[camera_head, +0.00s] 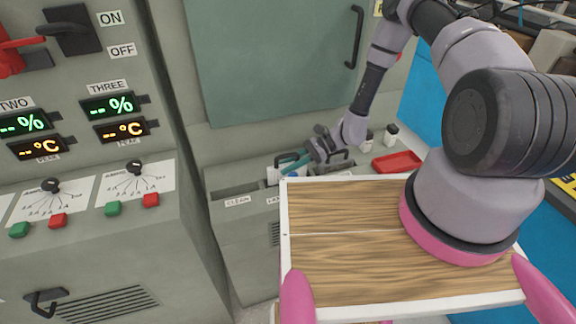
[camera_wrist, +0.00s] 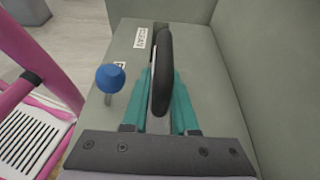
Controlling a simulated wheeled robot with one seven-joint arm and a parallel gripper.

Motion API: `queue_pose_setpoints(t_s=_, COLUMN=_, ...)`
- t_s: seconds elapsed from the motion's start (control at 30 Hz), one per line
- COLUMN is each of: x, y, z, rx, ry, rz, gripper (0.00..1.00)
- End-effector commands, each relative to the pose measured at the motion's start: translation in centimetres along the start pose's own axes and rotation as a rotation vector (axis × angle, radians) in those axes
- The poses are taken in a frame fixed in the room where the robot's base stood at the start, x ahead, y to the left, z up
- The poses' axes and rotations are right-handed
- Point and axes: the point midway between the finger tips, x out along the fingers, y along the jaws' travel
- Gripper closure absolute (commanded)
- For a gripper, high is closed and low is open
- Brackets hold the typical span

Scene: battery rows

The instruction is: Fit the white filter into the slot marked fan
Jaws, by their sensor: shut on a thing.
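My gripper (camera_head: 292,163) is shut on a black handle, with its teal fingers on both sides. In the wrist view the black handle (camera_wrist: 163,65) stands upright between the teal fingertips (camera_wrist: 161,85). The white filter (camera_head: 272,176) shows only as a small pale piece just left of the fingers, at the slot marked fan. The fan label (camera_head: 273,200) is on the front edge of the grey bench below it. The fingers hide most of the filter, so I cannot tell how deep it sits.
The slot marked clean (camera_head: 237,189) is open to the left. Another black handle (camera_head: 342,156) stands just right of my gripper. A red tray (camera_head: 397,162) and small white bottles (camera_head: 391,135) are further right. A blue knob (camera_wrist: 110,78) is beside the fingers. A grey cabinet wall rises behind.

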Motion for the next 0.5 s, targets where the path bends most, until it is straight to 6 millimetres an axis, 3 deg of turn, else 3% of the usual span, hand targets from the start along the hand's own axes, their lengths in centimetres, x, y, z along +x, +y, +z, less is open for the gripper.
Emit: queue_pose_setpoints(t_s=0.5, x=0.33, y=-0.06, z=-0.79, rx=-0.001, ry=0.0, rz=-0.001, gripper=1.0)
